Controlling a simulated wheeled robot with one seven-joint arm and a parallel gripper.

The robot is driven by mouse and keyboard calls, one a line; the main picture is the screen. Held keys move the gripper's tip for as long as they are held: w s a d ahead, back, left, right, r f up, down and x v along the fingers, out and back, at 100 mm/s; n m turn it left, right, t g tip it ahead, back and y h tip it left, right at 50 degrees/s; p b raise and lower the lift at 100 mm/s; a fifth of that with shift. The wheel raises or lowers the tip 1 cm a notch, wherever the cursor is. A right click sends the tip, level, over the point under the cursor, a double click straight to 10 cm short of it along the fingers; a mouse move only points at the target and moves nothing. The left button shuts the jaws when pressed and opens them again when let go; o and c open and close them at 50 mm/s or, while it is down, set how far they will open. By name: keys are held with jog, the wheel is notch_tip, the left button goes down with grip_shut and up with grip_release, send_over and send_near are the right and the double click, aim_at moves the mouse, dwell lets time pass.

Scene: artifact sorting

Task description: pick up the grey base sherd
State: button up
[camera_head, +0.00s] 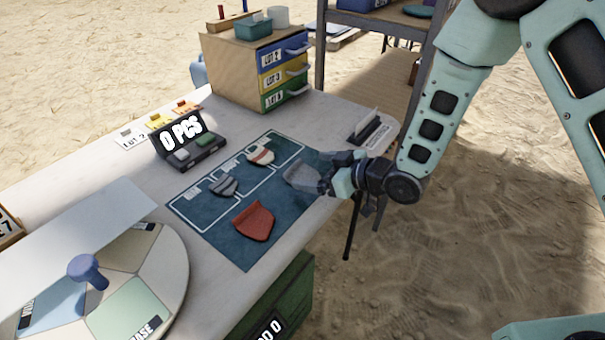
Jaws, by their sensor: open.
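A smooth grey sherd (302,178), which looks like the grey base sherd, lies at the right part of the dark blue mat (205,220). My gripper (322,174) is low over the mat's right edge, its fingers pointing left at the sherd's right side. The gripper is open. The fingers hide the sherd's right end, and I cannot tell whether they touch it or straddle it. A second, darker grey ridged sherd (223,187) lies left of it on the mat.
A red sherd (254,222) and a cream-and-red sherd (261,156) also lie on the mat. A dark stand (371,131) is just behind my gripper. A drawer box (232,70), a counter display (181,135) and a round sorting wheel (170,265) stand on the table.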

aim_at(295, 169)
jog(key=x, duration=0.4)
jog(key=shift+a, duration=0.3)
jog(key=c, duration=1.1)
